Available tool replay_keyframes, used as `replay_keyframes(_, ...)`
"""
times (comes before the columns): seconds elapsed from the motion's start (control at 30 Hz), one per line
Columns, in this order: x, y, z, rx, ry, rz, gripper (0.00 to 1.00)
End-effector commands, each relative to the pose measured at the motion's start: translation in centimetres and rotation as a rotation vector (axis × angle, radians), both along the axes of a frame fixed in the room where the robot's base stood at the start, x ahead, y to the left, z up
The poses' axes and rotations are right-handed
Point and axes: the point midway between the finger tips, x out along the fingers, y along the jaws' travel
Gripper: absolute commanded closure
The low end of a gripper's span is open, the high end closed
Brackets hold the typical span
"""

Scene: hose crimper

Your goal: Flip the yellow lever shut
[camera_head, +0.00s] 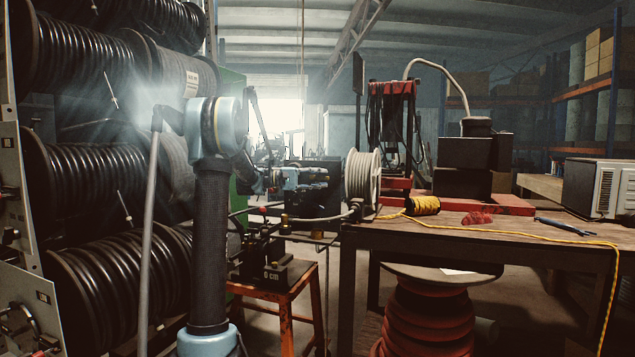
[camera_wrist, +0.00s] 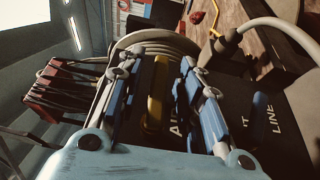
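The yellow lever (camera_wrist: 155,95) shows in the wrist view, in front of a dark panel with white lettering (camera_wrist: 274,119). My gripper (camera_wrist: 158,68) is open, with one blue-padded finger on each side of the lever. Gaps show between the lever and both fingers; I cannot tell whether they touch anywhere. In the head view my gripper (camera_head: 325,174) points right, just left of the pale hose reel (camera_head: 362,176). I cannot make out the yellow lever there.
A blue handle (camera_wrist: 260,104) stands right of the lever in the wrist view. A pale hose (camera_wrist: 262,28) crosses the upper right. A red stool (camera_head: 285,300) stands below my gripper.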

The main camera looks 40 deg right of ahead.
Motion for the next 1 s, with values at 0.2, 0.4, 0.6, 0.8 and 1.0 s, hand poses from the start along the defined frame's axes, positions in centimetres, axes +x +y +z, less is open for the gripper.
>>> replay_keyframes(0.2, 1.5, 1.8, -0.1, 0.0, 0.0, 0.003, 0.67)
replay_keyframes(0.4, 3.9, 4.8, -0.2, 0.0, 0.0, 0.005, 0.67)
replay_keyframes(0.6, 6.1, 7.6, -0.2, 0.001, 0.001, 0.004, 0.67)
replay_keyframes(0.8, 7.3, 9.2, -0.3, 0.001, 0.001, 0.003, 0.67)
replay_keyframes(1.0, 7.6, 9.6, -0.3, 0.001, 0.001, 0.002, 0.67)
